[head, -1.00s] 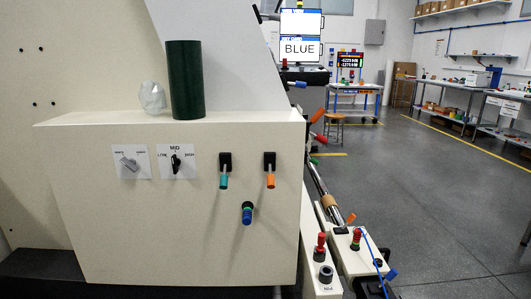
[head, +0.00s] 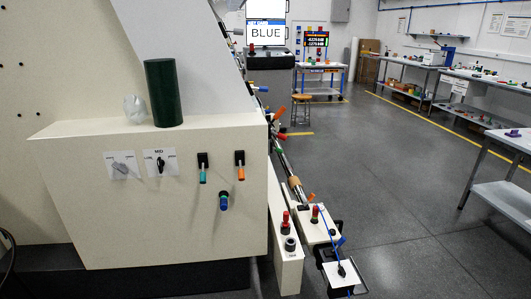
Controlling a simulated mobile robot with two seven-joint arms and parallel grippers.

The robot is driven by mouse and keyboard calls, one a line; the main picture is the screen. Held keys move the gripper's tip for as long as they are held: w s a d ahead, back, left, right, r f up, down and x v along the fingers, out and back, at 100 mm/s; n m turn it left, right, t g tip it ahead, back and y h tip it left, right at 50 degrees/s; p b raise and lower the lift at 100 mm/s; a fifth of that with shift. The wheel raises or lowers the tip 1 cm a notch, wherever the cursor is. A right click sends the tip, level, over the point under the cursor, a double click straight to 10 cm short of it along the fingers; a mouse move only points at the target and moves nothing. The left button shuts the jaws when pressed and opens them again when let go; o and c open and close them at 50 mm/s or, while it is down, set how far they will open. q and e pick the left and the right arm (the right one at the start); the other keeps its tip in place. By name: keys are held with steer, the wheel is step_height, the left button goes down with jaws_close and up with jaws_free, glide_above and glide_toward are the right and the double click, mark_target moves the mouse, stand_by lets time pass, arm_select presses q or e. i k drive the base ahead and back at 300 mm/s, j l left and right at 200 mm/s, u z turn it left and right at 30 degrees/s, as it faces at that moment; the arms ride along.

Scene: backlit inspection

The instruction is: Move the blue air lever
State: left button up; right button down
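Several blue-coloured controls show, and I cannot tell for certain which is the air lever. A blue lever (head: 341,241) sticks out at the front end of the rail on the machine's right side. Another blue lever (head: 261,89) sticks out farther back, near orange, red and green ones. A blue-tipped knob (head: 223,202) is on the cream front panel, below a teal-handled lever (head: 202,174) and an orange-handled lever (head: 240,171), both pointing down. A screen (head: 265,34) reads BLUE. Neither of my grippers is in view.
The cream machine body (head: 100,220) fills the left. A dark green cylinder (head: 164,95) and a clear lump (head: 135,109) stand on its ledge. A stool (head: 301,104) and workbenches (head: 505,195) stand behind and right. The grey floor (head: 400,170) between is open.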

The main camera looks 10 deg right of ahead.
mark_target(343, 239)
steer(key=i+l+u, duration=0.2)
steer(key=l, duration=1.1)
steer(key=k+l+u, duration=0.15)
steer(key=l, duration=1.15)
steer(key=l+u, duration=0.2)
steer(key=l, duration=1.15)
